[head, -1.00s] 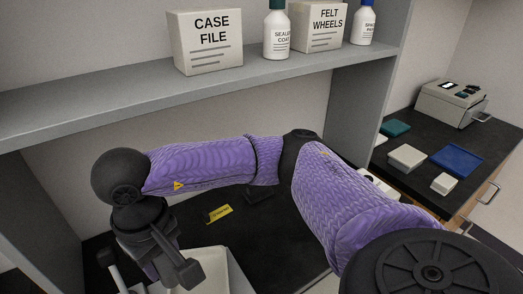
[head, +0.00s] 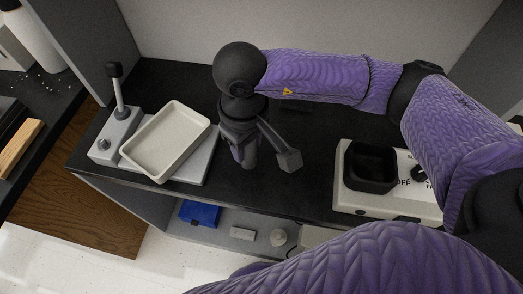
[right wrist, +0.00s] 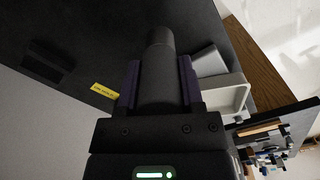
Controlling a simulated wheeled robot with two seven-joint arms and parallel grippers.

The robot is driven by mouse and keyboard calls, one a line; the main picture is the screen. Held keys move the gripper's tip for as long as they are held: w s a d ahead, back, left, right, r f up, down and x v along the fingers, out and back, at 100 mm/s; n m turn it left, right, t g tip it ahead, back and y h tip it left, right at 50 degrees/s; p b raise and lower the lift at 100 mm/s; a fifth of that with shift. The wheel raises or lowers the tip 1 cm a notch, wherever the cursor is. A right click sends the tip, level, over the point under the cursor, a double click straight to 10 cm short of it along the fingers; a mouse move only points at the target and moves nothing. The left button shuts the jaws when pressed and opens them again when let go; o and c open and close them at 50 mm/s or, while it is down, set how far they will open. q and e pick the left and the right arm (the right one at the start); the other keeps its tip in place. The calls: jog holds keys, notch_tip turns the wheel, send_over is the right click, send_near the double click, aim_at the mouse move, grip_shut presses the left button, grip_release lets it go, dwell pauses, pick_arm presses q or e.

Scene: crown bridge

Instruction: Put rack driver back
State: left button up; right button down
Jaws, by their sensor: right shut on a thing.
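My right gripper (head: 243,160) hangs fingers down over the black counter (head: 300,190), to the right of a pale tray. In the right wrist view its two purple fingers (right wrist: 160,82) are shut on a thick dark cylinder, which looks like the rack driver (right wrist: 158,60). The cylinder's end sticks out past the fingertips, apparently clear of the counter. In the right wrist view a yellow label (right wrist: 105,95) lies on the counter, with a low black block (right wrist: 48,62) farther left. My left gripper is out of view.
The pale tray (head: 165,142) rests tilted on a grey lever device (head: 118,135) at the left. A white unit with a black cup (head: 370,167) stands at the right. Blue (head: 200,213) and pale items sit on the shelf below.

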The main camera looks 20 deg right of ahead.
aim_at(248, 161)
notch_tip(248, 161, down, 6)
jog(key=shift+f+b, duration=0.1)
jog(key=shift+b, duration=0.55)
jog(key=shift+a, duration=0.1)
jog(key=shift+c, duration=1.2)
grip_release()
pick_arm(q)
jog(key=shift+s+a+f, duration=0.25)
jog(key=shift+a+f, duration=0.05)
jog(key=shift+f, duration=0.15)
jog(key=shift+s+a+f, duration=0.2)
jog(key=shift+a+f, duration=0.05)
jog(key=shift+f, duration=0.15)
pick_arm(e)
jog(key=shift+r, duration=0.2)
notch_tip(248, 161, up, 11)
jog(key=p, duration=0.3)
jog(key=shift+r, duration=0.5)
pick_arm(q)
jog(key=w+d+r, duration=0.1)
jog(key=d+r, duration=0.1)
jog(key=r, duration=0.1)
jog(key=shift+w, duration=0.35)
